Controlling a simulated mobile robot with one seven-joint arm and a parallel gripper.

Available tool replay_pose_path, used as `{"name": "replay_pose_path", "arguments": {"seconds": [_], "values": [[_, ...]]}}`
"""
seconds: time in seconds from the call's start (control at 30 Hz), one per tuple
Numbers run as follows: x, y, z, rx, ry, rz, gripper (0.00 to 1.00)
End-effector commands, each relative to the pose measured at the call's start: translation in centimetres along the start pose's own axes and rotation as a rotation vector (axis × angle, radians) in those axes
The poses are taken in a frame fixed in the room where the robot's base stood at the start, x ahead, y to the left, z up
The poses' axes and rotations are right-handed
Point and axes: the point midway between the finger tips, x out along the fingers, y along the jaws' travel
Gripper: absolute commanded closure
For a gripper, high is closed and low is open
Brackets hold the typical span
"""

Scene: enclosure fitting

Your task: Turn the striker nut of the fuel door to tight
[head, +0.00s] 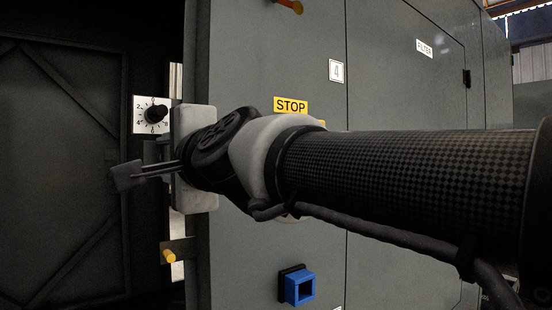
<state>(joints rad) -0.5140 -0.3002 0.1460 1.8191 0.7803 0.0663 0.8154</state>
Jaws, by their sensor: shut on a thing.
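My gripper (128,176) reaches in from the right, past the edge of the grey cabinet front, into the dark opening at the left. Its thin fingers point left and end at a small dark grey block. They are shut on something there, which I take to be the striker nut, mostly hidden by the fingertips. The turn of the nut cannot be made out. A dark panel with diagonal braces (62,170) fills the left side, perhaps the open fuel door; no label shows on it.
A white dial plate with a black knob (153,114) sits just above my fingers. A yellow-tipped peg on a bracket (169,256) is below.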

Motion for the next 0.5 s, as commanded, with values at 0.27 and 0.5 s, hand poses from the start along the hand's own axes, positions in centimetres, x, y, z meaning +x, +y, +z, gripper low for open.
{"name": "replay_pose_path", "arguments": {"seconds": [0.27,0.5], "values": [[0.00,-0.02,0.05,0.036,-0.001,0.000,0.90],[0.00,-0.03,0.04,0.037,-0.001,0.000,0.90]]}}
